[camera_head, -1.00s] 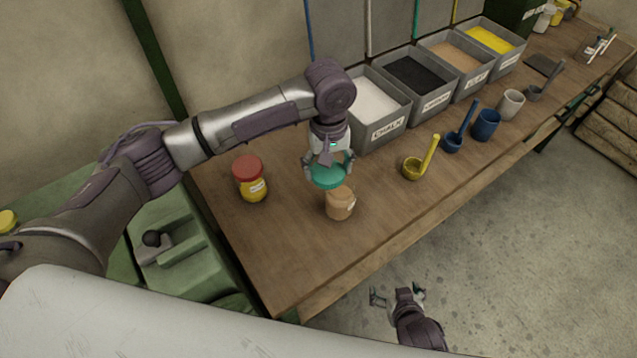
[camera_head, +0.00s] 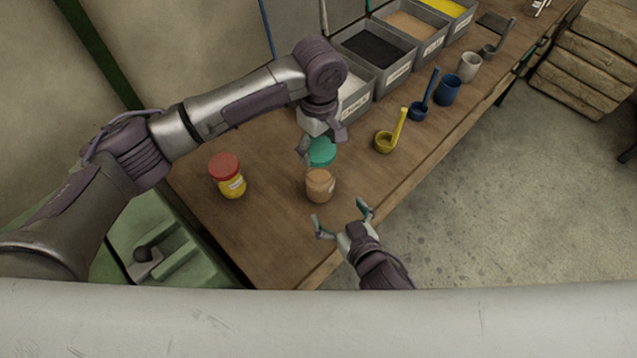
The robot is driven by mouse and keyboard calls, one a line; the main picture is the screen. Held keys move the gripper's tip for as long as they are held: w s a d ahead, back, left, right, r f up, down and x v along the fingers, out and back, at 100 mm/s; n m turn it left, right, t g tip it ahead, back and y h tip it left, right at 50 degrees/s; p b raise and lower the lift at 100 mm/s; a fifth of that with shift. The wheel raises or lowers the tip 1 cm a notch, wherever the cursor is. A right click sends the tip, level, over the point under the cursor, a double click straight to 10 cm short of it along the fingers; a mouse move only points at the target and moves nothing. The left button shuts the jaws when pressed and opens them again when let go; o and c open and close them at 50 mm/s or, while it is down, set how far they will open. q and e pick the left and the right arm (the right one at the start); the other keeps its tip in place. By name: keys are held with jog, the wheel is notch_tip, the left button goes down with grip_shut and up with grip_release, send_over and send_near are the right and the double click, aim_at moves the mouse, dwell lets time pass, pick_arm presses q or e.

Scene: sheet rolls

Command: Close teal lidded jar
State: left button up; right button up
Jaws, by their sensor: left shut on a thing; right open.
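The jar (camera_head: 320,187) is clear with tan contents and stands upright on the workbench; its top shows no lid. The teal lid (camera_head: 322,152) is in my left gripper (camera_head: 321,148), which is shut on it just behind the jar in the picture. I cannot tell the exact gap between lid and jar. My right gripper (camera_head: 343,222) is open and empty, in front of the jar near the bench's front edge, with its fingers pointing toward the jar.
A red-lidded jar (camera_head: 228,176) with yellow contents stands left of the open jar. A yellow scoop (camera_head: 386,142), blue scoop (camera_head: 419,110), blue mug (camera_head: 449,90) and pale mug (camera_head: 469,67) line the right. Grey bins (camera_head: 399,75) stand behind. The left front of the workbench (camera_head: 265,235) is clear.

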aim_at(319, 170)
jog(key=shift+w, duration=0.1)
jog(key=x, duration=1.1)
jog(key=shift+w+f, duration=0.3)
jog(key=c, duration=1.7)
pick_arm(q)
jog(key=shift+f, duration=2.45)
pick_arm(e)
jog(key=shift+o, duration=0.2)
pick_arm(q)
jog(key=shift+f, duration=0.1)
jog(key=shift+f, duration=0.8)
jog(key=shift+f, duration=0.55)
